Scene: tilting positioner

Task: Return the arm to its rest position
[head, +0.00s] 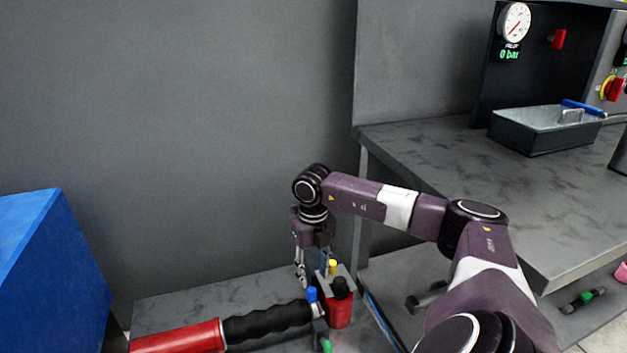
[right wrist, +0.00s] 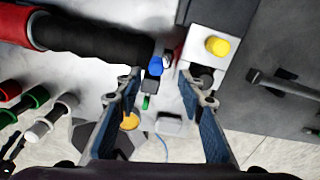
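My right arm reaches in from the right, over the table edge, in the head view. My right gripper (head: 301,280) points down beside a red block with black and yellow knobs (head: 340,309). In the right wrist view the two fingers of the right gripper (right wrist: 164,97) stand well apart with nothing held between them. A blue knob (right wrist: 155,66) shows just beyond the gap, near the end of a black ribbed grip (right wrist: 90,42). The yellow knob (right wrist: 217,46) is beyond the right finger. My left gripper is in neither view.
A red cylinder (head: 180,338) joins the black grip on the low grey bench (head: 225,297). A blue box (head: 50,270) stands at left. At right, a higher table (head: 420,150) carries a grey tray (head: 540,140) under a gauge (head: 514,22). The wall behind is bare.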

